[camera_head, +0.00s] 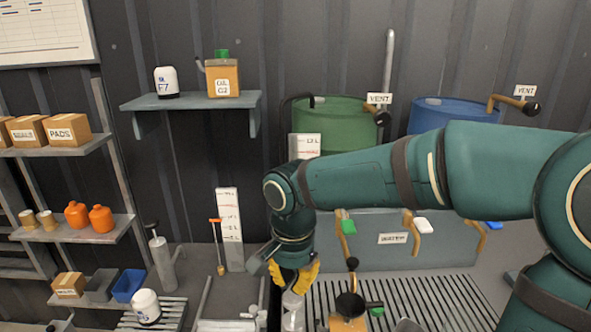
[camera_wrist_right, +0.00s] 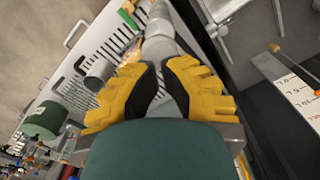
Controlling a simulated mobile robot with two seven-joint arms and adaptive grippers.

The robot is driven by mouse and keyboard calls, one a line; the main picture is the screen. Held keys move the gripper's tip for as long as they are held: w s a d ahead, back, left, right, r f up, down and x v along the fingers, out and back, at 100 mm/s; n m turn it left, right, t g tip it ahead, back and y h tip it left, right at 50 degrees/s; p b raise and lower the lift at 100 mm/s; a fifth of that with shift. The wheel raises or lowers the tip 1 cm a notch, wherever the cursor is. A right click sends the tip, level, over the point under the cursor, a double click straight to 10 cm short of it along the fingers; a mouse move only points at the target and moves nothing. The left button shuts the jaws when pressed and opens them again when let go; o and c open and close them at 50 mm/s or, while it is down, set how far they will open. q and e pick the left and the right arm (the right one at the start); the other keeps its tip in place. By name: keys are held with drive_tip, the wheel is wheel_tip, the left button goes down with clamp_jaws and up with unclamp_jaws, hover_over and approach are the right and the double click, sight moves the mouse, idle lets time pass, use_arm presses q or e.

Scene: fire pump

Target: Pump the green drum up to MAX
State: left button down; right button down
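The green drum (camera_head: 338,122) stands at the back, partly hidden behind my right arm. A white scale plate (camera_head: 305,146) with a red mark shows at its left; its level is too small to read. My right gripper (camera_head: 294,280) points down at the front middle, with yellow fingers. A grey post-like part (camera_head: 293,306) shows just below the fingers. In the right wrist view the fingers of the gripper (camera_wrist_right: 160,85) lie close on both sides of this grey part (camera_wrist_right: 166,48) and appear shut on it. My left gripper is in neither view.
A blue drum (camera_head: 440,113) stands right of the green one. A slatted grate (camera_head: 430,303) and a black-knobbed lever (camera_head: 352,264) lie right of the gripper. A white scale board (camera_head: 229,230) stands at left. Shelves (camera_head: 75,232) with boxes and orange jugs line the left.

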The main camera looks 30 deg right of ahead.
sight(293, 297)
drive_tip(key=shift+f, duration=0.1)
idle(0.4)
drive_tip(key=shift+f, duration=4)
drive_tip(key=shift+r, duration=0.15)
drive_tip(key=shift+r+p, duration=2.9)
drive_tip(key=shift+r, duration=1.1)
drive_tip(key=shift+f, duration=0.1)
